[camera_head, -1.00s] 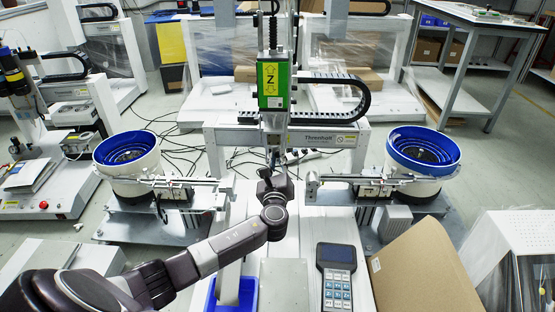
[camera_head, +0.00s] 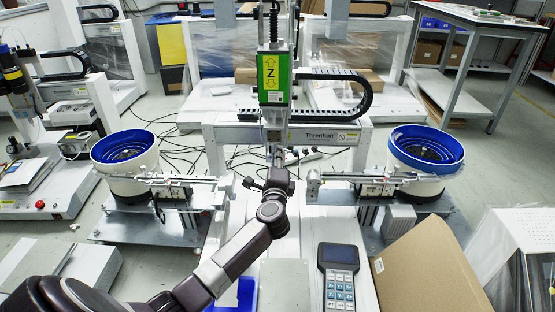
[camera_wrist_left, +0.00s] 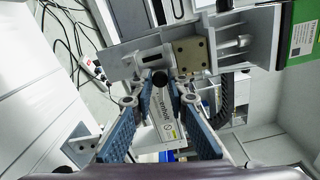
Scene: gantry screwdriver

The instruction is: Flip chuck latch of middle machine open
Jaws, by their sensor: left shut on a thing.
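The middle machine has a green Z head (camera_head: 271,78) on a gantry, with a vertical metal spindle (camera_head: 274,138) below it. My left gripper (camera_head: 277,172) is at the lower end of this spindle, and my wrist hides most of that contact. In the left wrist view, my left gripper (camera_wrist_left: 161,84) has its blue-padded fingers closed around a small dark round-ended part (camera_wrist_left: 160,79), the chuck end of the spindle. The latch itself cannot be made out clearly. The green head (camera_wrist_left: 304,38) shows at the upper right there. My right gripper is not in view.
Feeder bowls with blue rims stand left (camera_head: 125,152) and right (camera_head: 425,151), their rails reaching close to the spindle. A keypad pendant (camera_head: 338,277) and a cardboard sheet (camera_head: 425,275) lie at the front right. A metal bracket (camera_wrist_left: 192,54) is close to the fingertips.

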